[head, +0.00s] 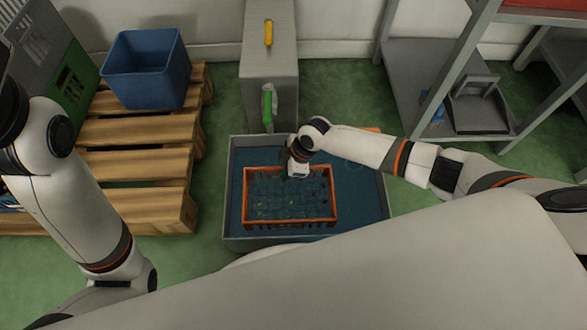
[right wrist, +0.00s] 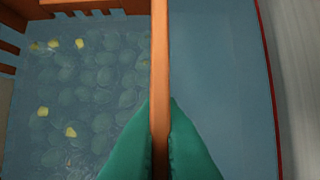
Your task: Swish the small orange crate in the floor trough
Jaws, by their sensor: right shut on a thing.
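The small orange crate (head: 290,225) sits in the water of the grey floor trough (head: 226,190) and holds many greenish round olives and a few yellow bits. The olives look under water. My right gripper (head: 298,174) is at the far rim of the crate. In the right wrist view its teal fingers (right wrist: 161,112) stand on either side of the orange rim (right wrist: 160,45) and are shut on it. How deep the crate sits is hard to tell. My left arm is at the left of the head view; its gripper is out of view.
A wooden pallet (head: 140,163) with a blue bin (head: 147,70) stands left of the trough. A grey shelf rack (head: 420,85) stands at the right. Water is open right of the crate.

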